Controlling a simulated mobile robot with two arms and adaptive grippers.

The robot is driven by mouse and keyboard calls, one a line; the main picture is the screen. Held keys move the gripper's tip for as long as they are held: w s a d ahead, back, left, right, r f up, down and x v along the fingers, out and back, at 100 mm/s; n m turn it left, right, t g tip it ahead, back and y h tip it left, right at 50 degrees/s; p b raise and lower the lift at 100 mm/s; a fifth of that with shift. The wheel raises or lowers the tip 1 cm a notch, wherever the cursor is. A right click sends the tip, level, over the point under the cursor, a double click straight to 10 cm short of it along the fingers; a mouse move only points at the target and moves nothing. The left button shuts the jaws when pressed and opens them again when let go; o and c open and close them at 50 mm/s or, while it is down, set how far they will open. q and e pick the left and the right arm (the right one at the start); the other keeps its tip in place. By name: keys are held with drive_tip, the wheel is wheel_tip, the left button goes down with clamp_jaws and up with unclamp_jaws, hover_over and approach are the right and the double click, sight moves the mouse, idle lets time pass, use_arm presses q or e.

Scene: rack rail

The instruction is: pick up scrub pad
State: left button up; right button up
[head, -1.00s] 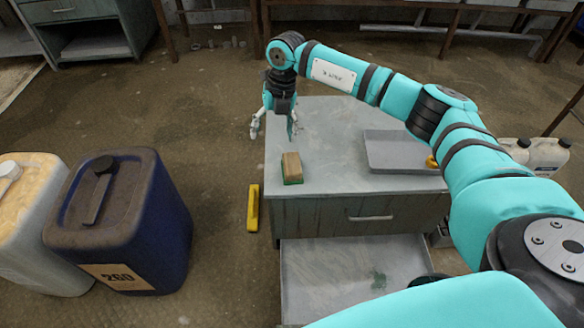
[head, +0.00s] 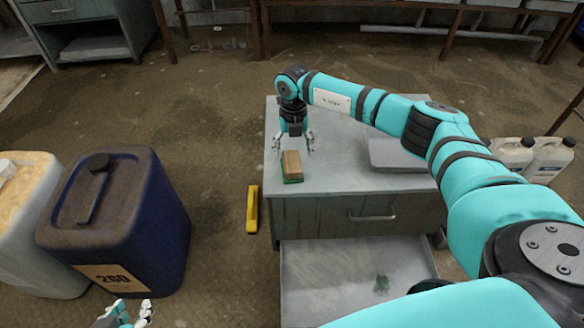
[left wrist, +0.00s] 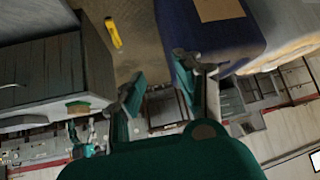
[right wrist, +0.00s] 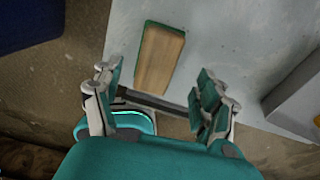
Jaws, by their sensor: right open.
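The scrub pad (head: 291,167) is a small block with a tan-brown top and a green bottom layer. It lies on the grey cabinet top (head: 340,133) near its front left corner. My right gripper (head: 295,144) is open and empty, just behind and above the pad in the head view. In the right wrist view the pad (right wrist: 158,58) shows beyond the gap between the open fingers (right wrist: 158,98), apart from them. My left gripper (head: 126,314) is at the bottom edge of the head view, far from the pad; its fingers (left wrist: 170,92) are open and empty in the left wrist view.
A grey tray (head: 395,157) sits right of the pad, partly behind my right arm. A drawer (head: 325,290) stands open below. A yellow object (head: 252,209) lies on the floor beside the cabinet. A blue container (head: 150,230) stands left; white jugs (head: 548,158) stand right.

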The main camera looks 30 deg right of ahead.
sight(292, 160)
drive_tip(key=f, duration=0.1)
drive_tip(key=f+b, duration=0.1)
drive_tip(key=f, duration=0.2)
drive_tip(key=shift+s+a+f+b, duration=0.1)
drive_tip(key=shift+a+f+b, duration=0.15)
drive_tip(key=shift+f+b, duration=0.1)
drive_tip(key=shift+f, duration=0.3)
use_arm(q)
drive_tip(key=w+d+r+t+h, duration=0.1)
drive_tip(key=w+d+r+t, duration=0.1)
drive_tip(key=w+r+t, duration=0.3)
drive_tip(key=shift+w+d+r, duration=0.2)
drive_tip(key=shift+w+r, duration=0.05)
drive_tip(key=shift+r, duration=0.35)
use_arm(e)
drive_tip(key=shift+c, duration=0.4)
drive_tip(key=c, duration=1.2)
drive_tip(key=shift+c, duration=0.2)
drive_tip(key=shift+r, duration=0.1)
